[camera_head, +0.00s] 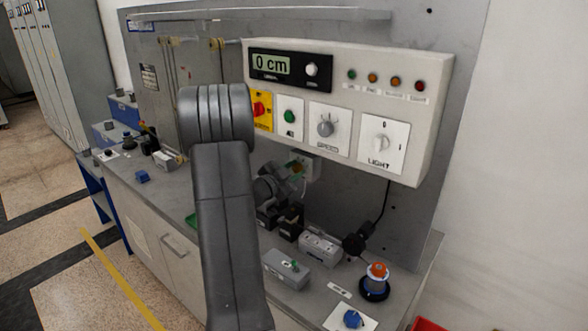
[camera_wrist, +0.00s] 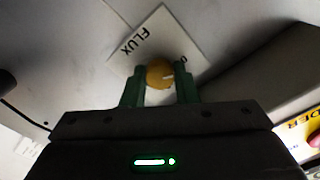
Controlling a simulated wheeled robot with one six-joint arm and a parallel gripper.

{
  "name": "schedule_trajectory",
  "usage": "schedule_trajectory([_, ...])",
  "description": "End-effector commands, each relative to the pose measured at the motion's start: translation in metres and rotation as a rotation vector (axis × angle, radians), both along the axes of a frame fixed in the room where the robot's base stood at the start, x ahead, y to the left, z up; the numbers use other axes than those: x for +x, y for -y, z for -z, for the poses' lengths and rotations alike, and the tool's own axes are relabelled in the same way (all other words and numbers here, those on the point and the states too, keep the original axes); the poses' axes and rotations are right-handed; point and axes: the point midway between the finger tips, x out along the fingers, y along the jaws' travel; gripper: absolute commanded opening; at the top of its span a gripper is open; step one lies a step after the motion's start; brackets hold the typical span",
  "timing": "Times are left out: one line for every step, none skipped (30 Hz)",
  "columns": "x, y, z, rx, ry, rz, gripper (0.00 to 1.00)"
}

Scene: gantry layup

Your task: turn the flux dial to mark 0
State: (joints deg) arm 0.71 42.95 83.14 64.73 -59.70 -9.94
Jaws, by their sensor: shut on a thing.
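The flux dial (camera_wrist: 160,72) is a round yellow-orange knob on a white plate marked FLUX (camera_wrist: 138,42) in the wrist view. A small pale line shows on the right side of its face. One mark, seemingly a 0, shows on the plate to the right of the dial; other marks are hidden or too small to read. My gripper (camera_wrist: 157,82) has its two green fingers on either side of the knob and is shut on it. In the head view my gripper (camera_head: 297,168) is partly hidden behind my arm, below the control box, and the dial cannot be made out.
The control box (camera_head: 435,110) overhangs the bench, with a display reading 0 cm (camera_head: 271,64), a speed knob (camera_head: 325,128) and a light knob (camera_head: 381,142).

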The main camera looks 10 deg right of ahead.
Motion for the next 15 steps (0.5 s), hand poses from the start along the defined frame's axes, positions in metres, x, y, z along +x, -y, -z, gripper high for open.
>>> schedule_trajectory([-0.0003,-0.0003,0.0007,-0.009,-0.016,0.0,0.04])
schedule_trajectory([-0.0003,-0.0002,0.0008,-0.015,-0.024,0.0,0.04])
schedule_trajectory([-0.0004,-0.0003,0.001,-0.022,-0.032,0.0,0.04])
schedule_trajectory([-0.0004,-0.0003,0.0011,-0.026,-0.038,0.0,0.04])
schedule_trajectory([-0.0004,-0.0003,0.0011,-0.03,-0.043,0.0,0.04])
schedule_trajectory([-0.0004,-0.0003,0.0013,-0.034,-0.048,0.0,0.04])
schedule_trajectory([-0.0004,-0.0003,0.0013,-0.037,-0.052,0.0,0.04])
schedule_trajectory([-0.0005,-0.0003,0.0014,-0.039,-0.055,0.0,0.04])
schedule_trajectory([-0.0004,-0.0003,0.0015,-0.041,-0.058,0.0,0.04])
schedule_trajectory([-0.0004,-0.0003,0.0015,-0.043,-0.059,0.0,0.04])
schedule_trajectory([-0.0004,-0.0003,0.0016,-0.043,-0.06,0.0,0.04])
schedule_trajectory([-0.0004,-0.0003,0.0016,-0.044,-0.061,0.0,0.04])
schedule_trajectory([-0.0004,-0.0003,0.0018,-0.045,-0.062,0.0,0.04])
schedule_trajectory([-0.0004,-0.0003,0.0018,-0.045,-0.062,0.0,0.04])
schedule_trajectory([-0.0004,-0.0003,0.0018,-0.045,-0.062,0.0,0.04])
